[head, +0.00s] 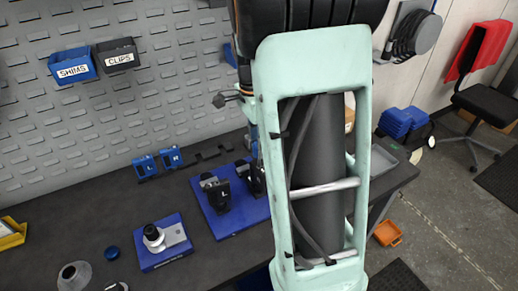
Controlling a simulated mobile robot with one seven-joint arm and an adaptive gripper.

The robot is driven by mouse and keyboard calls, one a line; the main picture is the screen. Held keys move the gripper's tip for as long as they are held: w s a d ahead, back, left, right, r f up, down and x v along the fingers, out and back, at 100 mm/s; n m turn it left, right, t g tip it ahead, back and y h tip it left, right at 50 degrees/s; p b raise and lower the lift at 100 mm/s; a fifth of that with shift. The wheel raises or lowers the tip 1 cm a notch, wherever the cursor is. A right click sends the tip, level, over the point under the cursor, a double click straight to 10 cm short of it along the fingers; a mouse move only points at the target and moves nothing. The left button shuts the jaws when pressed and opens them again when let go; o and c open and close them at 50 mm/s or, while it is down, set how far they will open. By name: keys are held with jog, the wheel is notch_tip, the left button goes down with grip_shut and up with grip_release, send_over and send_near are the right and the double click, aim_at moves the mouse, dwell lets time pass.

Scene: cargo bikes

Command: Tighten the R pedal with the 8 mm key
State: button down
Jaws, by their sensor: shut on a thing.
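A black pedal block marked L (216,193) stands on a blue mat (222,222) on the workbench. A second black block (250,178) stands to its right, partly hidden behind my own body; its marking cannot be read. Two small blue holders stand behind them, one marked L (145,166) and one marked R (172,158). I cannot make out the 8 mm key. My gripper is not in view, and my own body covers the middle of the head view.
A blue block with a silver-and-black part (163,241) stands at front left on the dark bench (110,215). Blue SHIMS (73,65) and black CLIPS (118,55) bins hang on the pegboard. An orange bin (388,233) is on the floor at right.

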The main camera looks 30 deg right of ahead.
jog(key=m+p, duration=0.2)
jog(key=m, duration=0.2)
jog(key=shift+s+a, duration=0.1)
jog(key=shift+s, duration=0.05)
jog(key=shift+f+m, duration=0.2)
jog(key=shift+m, duration=0.7)
jog(key=shift+r+p, duration=0.1)
jog(key=shift+p, duration=0.25)
jog(key=shift+m+g+p, duration=0.3)
jog(key=shift+m+p, duration=0.3)
jog(key=shift+m, duration=0.4)
jog(key=shift+m+p, duration=0.5)
jog(key=shift+m, duration=1.7)
